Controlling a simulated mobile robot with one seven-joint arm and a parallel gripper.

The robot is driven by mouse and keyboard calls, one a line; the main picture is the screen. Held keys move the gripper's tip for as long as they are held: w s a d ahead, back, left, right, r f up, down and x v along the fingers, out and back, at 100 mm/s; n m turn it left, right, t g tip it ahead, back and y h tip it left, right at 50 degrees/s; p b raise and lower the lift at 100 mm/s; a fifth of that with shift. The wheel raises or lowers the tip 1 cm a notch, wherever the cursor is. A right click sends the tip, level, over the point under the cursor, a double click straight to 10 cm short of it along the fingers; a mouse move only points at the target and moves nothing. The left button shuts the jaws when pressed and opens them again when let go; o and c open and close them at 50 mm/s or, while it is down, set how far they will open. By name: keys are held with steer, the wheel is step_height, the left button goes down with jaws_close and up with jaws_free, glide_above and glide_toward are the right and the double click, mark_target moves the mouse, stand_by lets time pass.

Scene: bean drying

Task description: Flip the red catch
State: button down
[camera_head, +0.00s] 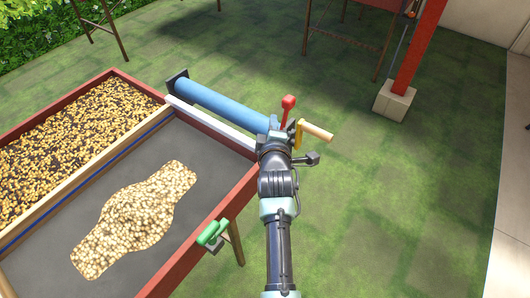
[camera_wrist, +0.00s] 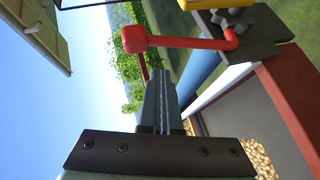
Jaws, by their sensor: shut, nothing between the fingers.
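The red catch (camera_head: 288,103) is a short lever with a block-shaped knob, standing up at the near end of a blue roller (camera_head: 222,102). In the wrist view the red catch (camera_wrist: 180,42) runs across the top, its knob at the left and its bent end on a dark bracket (camera_wrist: 255,30). My gripper (camera_head: 273,128) is beside the catch, just left of and below it. In the wrist view my gripper (camera_wrist: 159,76) is shut and empty, its fingertips pointing up just below the lever. I cannot tell whether they touch it.
A yellow crank with a wooden handle (camera_head: 317,131) sticks out right of the catch. The drying tray (camera_head: 233,198), holding beans, lies to the left, with a green handle (camera_head: 212,233) on its near edge. A red post (camera_head: 418,50) stands farther back.

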steer(key=v, duration=1)
steer(key=shift+s+a+b, duration=0.25)
steer(key=shift+b, duration=0.2)
step_height(320, 180, up, 31)
steer(key=s+a+m+t, duration=0.1)
steer(key=s+m+t, duration=0.1)
steer(key=m+t, duration=0.5)
steer(key=s+r+m+t, duration=0.2)
steer(key=s+r+m, duration=0.2)
steer(key=s+r, duration=0.3)
steer(key=s+a+r+m+t, duration=0.1)
steer(key=s+r+m+t, duration=0.2)
steer(key=s+r, duration=0.5)
step_height(320, 180, up, 5)
steer(key=shift+a+m, duration=0.25)
steer(key=shift+m, duration=0.65)
